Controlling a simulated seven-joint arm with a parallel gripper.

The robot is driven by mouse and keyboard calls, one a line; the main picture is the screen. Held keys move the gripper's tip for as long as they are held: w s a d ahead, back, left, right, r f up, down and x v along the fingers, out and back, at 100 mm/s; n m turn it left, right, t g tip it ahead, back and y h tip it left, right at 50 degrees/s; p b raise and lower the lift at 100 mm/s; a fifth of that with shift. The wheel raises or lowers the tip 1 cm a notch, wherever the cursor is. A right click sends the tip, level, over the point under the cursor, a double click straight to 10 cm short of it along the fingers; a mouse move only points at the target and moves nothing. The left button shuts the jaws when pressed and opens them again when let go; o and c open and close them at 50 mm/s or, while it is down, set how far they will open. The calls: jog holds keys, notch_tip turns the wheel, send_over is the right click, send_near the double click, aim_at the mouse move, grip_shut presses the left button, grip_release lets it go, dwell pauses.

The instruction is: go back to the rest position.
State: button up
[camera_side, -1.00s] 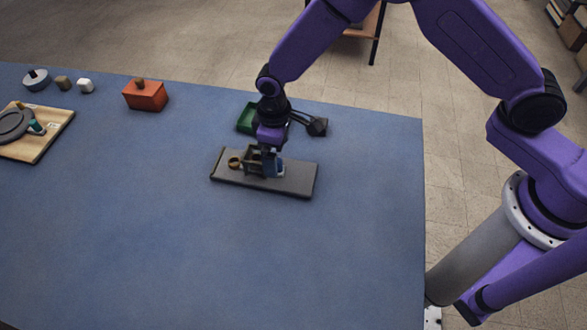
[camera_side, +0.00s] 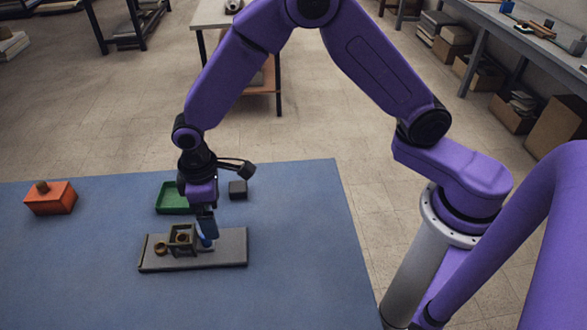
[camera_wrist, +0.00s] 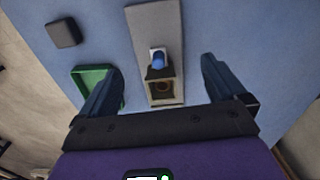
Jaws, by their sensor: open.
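My gripper (camera_side: 207,228) hangs above a grey board (camera_side: 225,247), its fingers pointing down. In the wrist view the jaws of my gripper (camera_wrist: 162,88) are wide apart, with nothing held between them. On the board stands a small brown, open box-like holder (camera_side: 182,238); it also shows in the wrist view (camera_wrist: 160,92). A blue, rounded piece (camera_wrist: 158,60) sits at one end of the holder. The fingers partly hide that piece in the side view.
A green tray (camera_side: 173,199) and a small dark block (camera_side: 238,189) lie behind the board. An orange box (camera_side: 50,198) with a knob stands at far left. A brass-coloured ring (camera_side: 160,249) lies left of the holder. The blue cloth in front is clear.

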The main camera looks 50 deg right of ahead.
jog(key=s+d+r+n, duration=0.1)
jog(key=s+d+r, duration=0.6)
jog(key=s+d, duration=0.4)
jog(key=s+d+r+n, duration=0.2)
jog(key=s+d+r, duration=0.5)
jog(key=s+d, duration=0.4)
jog(key=shift+s+d, duration=0.25)
jog(key=shift+s, duration=1)
